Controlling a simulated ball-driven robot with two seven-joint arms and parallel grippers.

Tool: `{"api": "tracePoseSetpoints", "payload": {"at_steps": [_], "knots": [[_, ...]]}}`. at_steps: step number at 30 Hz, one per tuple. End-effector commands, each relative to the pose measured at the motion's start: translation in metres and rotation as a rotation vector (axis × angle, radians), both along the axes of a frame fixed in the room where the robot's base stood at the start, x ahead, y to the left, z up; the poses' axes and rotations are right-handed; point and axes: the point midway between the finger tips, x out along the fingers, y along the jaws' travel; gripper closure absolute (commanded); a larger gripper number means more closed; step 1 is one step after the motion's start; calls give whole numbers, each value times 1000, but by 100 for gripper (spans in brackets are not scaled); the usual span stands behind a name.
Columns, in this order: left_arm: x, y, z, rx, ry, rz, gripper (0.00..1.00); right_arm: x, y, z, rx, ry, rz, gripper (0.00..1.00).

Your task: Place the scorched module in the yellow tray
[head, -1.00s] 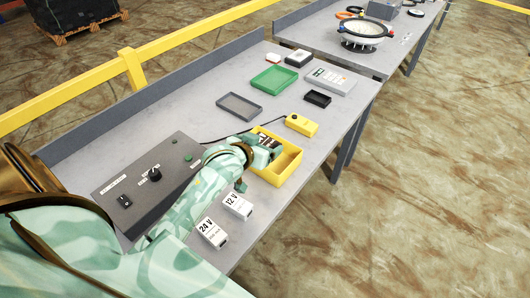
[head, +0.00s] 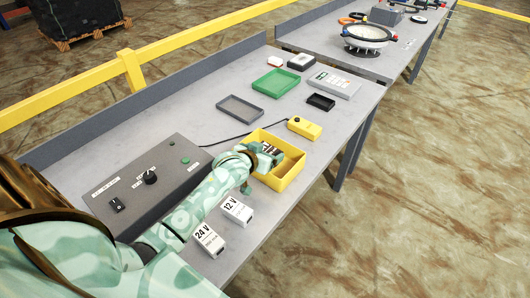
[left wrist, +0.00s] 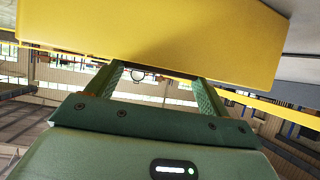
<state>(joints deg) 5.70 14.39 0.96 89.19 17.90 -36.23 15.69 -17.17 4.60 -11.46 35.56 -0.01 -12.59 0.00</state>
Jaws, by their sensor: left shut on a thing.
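The yellow tray (head: 292,172) stands near the front edge of the grey table. My left gripper (head: 270,154) is at the tray's left part, reaching over its near wall. It is shut on a small dark module with a white patch (head: 268,149), mostly hidden by the gripper. I cannot tell whether the module touches the tray floor. In the left wrist view, the tray's yellow wall (left wrist: 155,45) fills the top and hides the fingertips and module. My right gripper is not in view.
A grey control box (head: 150,185) with knob and switch lies left of my arm. The 12 V (head: 236,209) and 24 V (head: 208,240) blocks stand in front. A yellow handheld device (head: 304,128), grey tray (head: 239,109), green tray (head: 275,82) and black tray (head: 321,102) lie beyond.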

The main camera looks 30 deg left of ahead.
Motion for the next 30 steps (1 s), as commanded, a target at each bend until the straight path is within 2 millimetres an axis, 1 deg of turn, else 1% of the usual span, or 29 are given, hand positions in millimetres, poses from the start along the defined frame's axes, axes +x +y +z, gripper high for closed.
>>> {"api": "tracePoseSetpoints", "payload": {"at_steps": [10, 14, 15, 16, 23, 26, 27, 30], "knots": [[0, 0, -10, -1, 0, 0, 53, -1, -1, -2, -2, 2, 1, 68], [0, 0, -11, -1, -1, 0, 53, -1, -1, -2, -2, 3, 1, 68], [0, 0, -12, -1, 1, 0, 9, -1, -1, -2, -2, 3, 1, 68], [0, 0, -12, -1, 1, 0, 0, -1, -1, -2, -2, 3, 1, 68], [0, 0, -11, 0, 0, 0, 0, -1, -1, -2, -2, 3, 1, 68], [0, 0, -3, 0, -2, 0, 0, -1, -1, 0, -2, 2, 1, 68], [0, 0, 2, 1, -2, 0, 0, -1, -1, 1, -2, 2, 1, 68], [-19, -2, 13, 0, 1, 0, 0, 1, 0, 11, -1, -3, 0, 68]]}}
